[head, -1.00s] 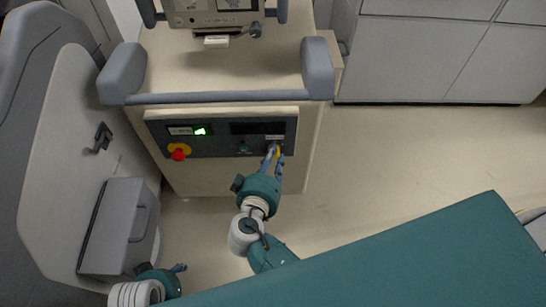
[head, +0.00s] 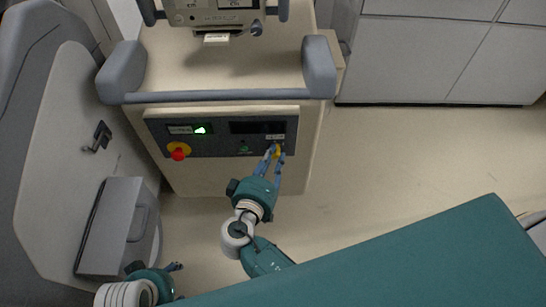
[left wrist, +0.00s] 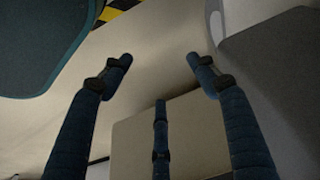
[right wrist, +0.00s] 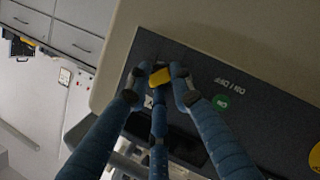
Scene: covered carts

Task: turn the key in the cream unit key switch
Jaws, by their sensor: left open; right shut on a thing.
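The cream unit (head: 225,180) stands upright with a dark control panel (head: 215,150) on its front. A yellow key (head: 277,150) sits at the panel's right end, and it also shows in the right wrist view (right wrist: 160,77). My right gripper (head: 274,155) is shut on the key, its blue fingers around it; they partly hide the key and the switch behind it. The key's exact angle is hard to tell. My left gripper (head: 178,267) is open and empty, low at the left and away from the panel; its spread fingers show in the left wrist view (left wrist: 160,75).
A teal-covered surface (head: 400,260) fills the lower right. Floor at right is clear.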

